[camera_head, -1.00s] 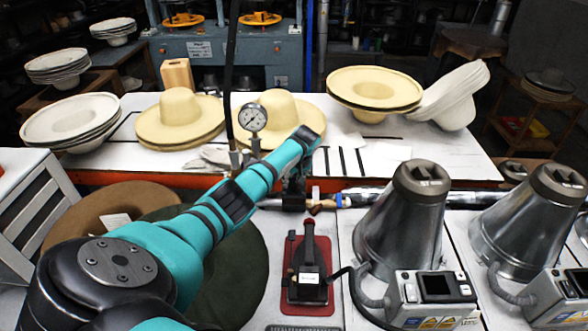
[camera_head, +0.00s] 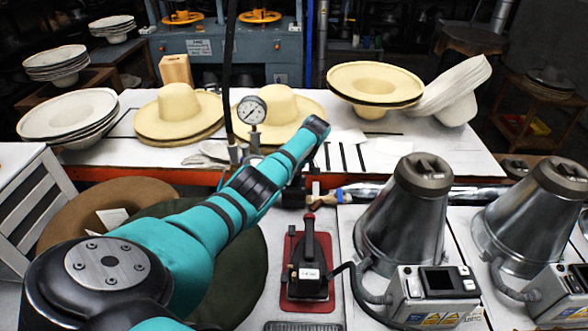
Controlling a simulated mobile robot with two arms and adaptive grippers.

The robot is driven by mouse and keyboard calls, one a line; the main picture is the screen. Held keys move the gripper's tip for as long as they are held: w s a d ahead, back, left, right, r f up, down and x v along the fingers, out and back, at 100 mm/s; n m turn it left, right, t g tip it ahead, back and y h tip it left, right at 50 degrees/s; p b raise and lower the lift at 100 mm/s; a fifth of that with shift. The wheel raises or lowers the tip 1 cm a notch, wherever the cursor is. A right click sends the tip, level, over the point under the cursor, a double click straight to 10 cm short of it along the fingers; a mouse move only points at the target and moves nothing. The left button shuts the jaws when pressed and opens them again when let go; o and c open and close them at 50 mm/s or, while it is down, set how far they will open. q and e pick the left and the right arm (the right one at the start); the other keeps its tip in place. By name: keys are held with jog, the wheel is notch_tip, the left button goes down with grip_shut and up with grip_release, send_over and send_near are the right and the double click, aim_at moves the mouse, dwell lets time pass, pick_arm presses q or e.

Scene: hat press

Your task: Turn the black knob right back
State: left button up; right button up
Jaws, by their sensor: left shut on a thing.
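My left arm, teal with black bands, reaches in from the lower left to the middle of the picture. My left gripper (camera_head: 294,194) is small and dark below the end of this arm, beside the metal pipework behind the red-based iron. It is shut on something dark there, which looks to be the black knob. The arm and gripper hide most of it, so its turn angle cannot be read. A round pressure gauge (camera_head: 251,110) stands upright on the pipework just behind the arm. My right gripper is not in view.
An iron on a red pad (camera_head: 291,300) stands in front of the gripper. A wooden-handled brush (camera_head: 325,197) lies close to its right. Two metal steamer cones (camera_head: 400,225) stand at the right. Straw hats (camera_head: 178,115) lie on the white table behind. Large felt discs lie under my arm.

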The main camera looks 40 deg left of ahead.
pick_arm(q)
jog(key=o, duration=1.1)
jog(key=shift+o, duration=0.2)
jog(key=v, duration=1.2)
jog(key=shift+f, duration=0.1)
